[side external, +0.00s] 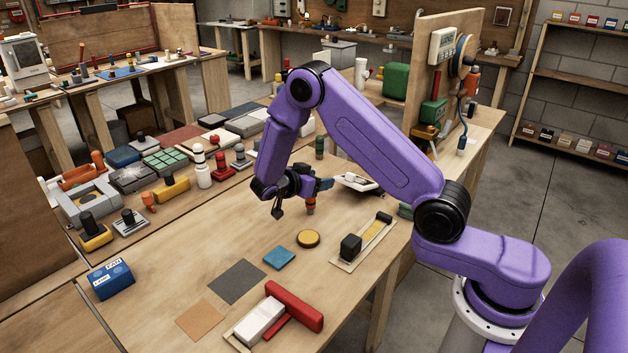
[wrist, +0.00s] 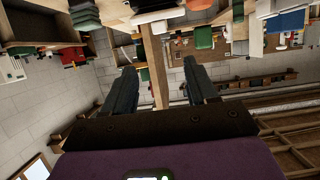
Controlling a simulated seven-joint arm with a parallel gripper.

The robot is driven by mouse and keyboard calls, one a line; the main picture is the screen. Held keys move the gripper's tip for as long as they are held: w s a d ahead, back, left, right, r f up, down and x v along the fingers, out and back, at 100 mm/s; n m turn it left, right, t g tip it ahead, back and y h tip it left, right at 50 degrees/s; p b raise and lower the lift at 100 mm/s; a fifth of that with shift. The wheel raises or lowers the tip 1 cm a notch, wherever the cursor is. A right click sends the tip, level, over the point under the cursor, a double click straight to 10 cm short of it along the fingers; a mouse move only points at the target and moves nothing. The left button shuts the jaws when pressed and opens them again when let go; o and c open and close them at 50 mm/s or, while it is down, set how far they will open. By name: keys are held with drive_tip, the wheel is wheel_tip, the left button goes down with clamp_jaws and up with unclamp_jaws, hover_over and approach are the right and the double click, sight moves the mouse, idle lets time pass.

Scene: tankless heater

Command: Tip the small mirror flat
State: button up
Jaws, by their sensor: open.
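My gripper (side external: 325,184) is held above the bench in the side view, its dark blue-grey fingers pointing right. In the wrist view my gripper (wrist: 160,75) has its two fingers wide apart with nothing held between them. A small pale, tilted panel with a dark edge (side external: 358,182) lies just right of the fingertips in the side view. It may be the small mirror, but I cannot tell for certain. I cannot make out whether the fingers touch it. No mirror can be clearly picked out in the wrist view, which looks upside down across the room.
An orange-red object (side external: 311,205) stands just below my gripper. A board with a black block (side external: 350,246), a round yellow disc (side external: 308,239) and a red bar (side external: 294,306) lie nearer. Several tools crowd the left. A wooden upright panel (side external: 448,60) stands behind.

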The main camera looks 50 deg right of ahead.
drive_tip(key=shift+a+r, duration=0.25)
drive_tip(key=shift+a, duration=0.4)
drive_tip(key=shift+d, duration=0.15)
drive_tip(key=c, duration=0.8)
drive_tip(key=shift+s+d+g, duration=0.1)
drive_tip(key=shift+d+g, duration=0.25)
drive_tip(key=shift+g, duration=0.05)
clamp_jaws()
drive_tip(key=s+d+r+n+g+y, duration=0.1)
drive_tip(key=s+d+n+g+y, duration=0.2)
drive_tip(key=d+n+g+y, duration=0.65)
drive_tip(key=w+d+r+n+t+y, duration=0.2)
drive_tip(key=d+r+n+t+y, duration=0.25)
drive_tip(key=d, duration=0.25)
drive_tip(key=w+d+r+n+t+y, duration=0.1)
drive_tip(key=d+r+n+t+y, duration=0.25)
drive_tip(key=d+t, duration=0.3)
drive_tip(key=shift+n+g+y, duration=0.25)
drive_tip(key=shift+g, duration=0.1)
drive_tip(key=x, duration=1.3)
drive_tip(key=shift+w+d+f, duration=0.15)
drive_tip(key=shift+w+f, duration=0.05)
drive_tip(key=shift+f, duration=0.25)
